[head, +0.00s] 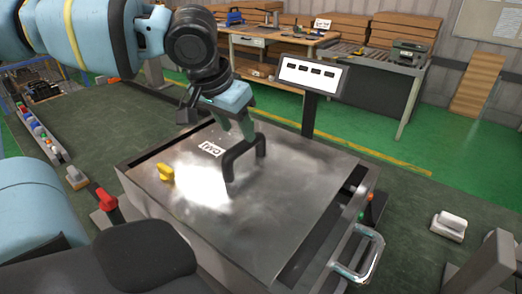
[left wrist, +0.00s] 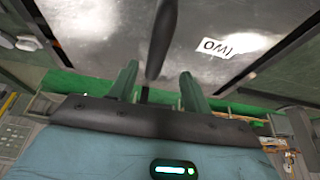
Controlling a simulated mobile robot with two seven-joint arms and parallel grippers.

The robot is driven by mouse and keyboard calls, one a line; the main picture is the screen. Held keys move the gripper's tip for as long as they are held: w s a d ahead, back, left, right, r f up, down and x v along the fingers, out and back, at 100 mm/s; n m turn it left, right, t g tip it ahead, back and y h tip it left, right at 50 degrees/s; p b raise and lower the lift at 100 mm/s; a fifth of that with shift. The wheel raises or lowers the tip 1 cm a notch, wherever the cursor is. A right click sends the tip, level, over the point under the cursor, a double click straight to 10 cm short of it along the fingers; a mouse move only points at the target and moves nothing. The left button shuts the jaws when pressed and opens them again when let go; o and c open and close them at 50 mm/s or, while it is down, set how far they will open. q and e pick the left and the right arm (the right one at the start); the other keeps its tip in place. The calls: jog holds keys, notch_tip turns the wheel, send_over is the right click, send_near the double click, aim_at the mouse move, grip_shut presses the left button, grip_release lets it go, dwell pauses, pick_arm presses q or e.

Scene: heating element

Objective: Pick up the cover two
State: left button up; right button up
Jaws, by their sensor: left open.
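The cover (head: 270,200) is a flat shiny metal plate on a box-like unit. It carries a white label (head: 211,149) that appears to read "TWO" and a dark arched handle (head: 230,165). In the left wrist view the label (left wrist: 230,46) and the handle (left wrist: 162,38) also show. My left gripper (head: 247,132) is open and pointed down at the handle's far part. In the left wrist view its two fingers (left wrist: 158,82) lie on either side of the handle, with gaps visible. The fingers partly hide the handle in the head view. My right gripper is not in view.
A yellow knob (head: 166,171) sits on the plate's left side. A panel on a post (head: 312,75) stands behind the unit. A metal bar handle (head: 362,256) juts out at the right front. Workbenches (head: 375,77) stand beyond the green floor.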

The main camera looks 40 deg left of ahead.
aim_at(243, 141)
pick_arm(q)
jog(key=shift+s, duration=0.15)
jog(key=shift+f, duration=0.35)
jog(key=shift+x, duration=0.85)
jog(key=shift+f, duration=0.1)
jog(key=x, duration=0.1)
jog(key=b+x, duration=0.1)
jog(key=x, duration=0.2)
jog(key=shift+d+f, duration=0.1)
jog(key=shift+d, duration=0.2)
jog(key=shift+w+f, duration=0.4)
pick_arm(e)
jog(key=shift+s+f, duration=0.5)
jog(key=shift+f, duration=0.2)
